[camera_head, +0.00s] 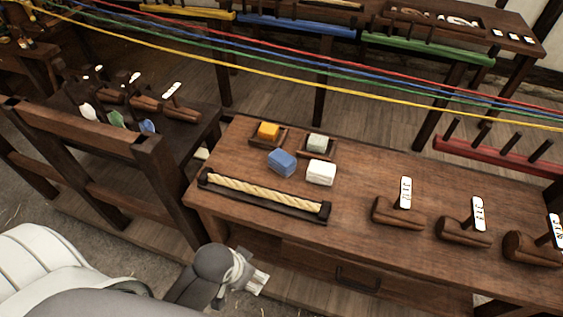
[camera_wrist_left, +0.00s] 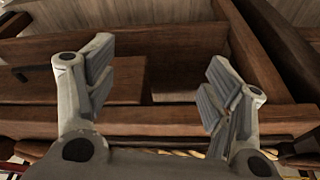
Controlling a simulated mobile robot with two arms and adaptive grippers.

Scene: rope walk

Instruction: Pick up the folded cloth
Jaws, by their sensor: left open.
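A blue folded cloth-like block (camera_head: 281,162) and a white one (camera_head: 321,173) lie side by side on the wooden table (camera_head: 360,240); I cannot tell which is the folded cloth meant. My left gripper (camera_head: 255,279) is in front of the table's near edge, lower left of both, and apart from them. In the left wrist view its two fingers (camera_wrist_left: 162,80) are spread wide with nothing between them. Neither folded piece shows in the wrist view. My right gripper is not in view.
A rope sample in a dark holder (camera_head: 265,194) lies between the near edge and the folded pieces. Behind them are small trays with an orange block (camera_head: 268,130) and a pale block (camera_head: 317,143). Tagged wooden tools (camera_head: 398,212) stand right. Coloured ropes (camera_head: 330,75) stretch above.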

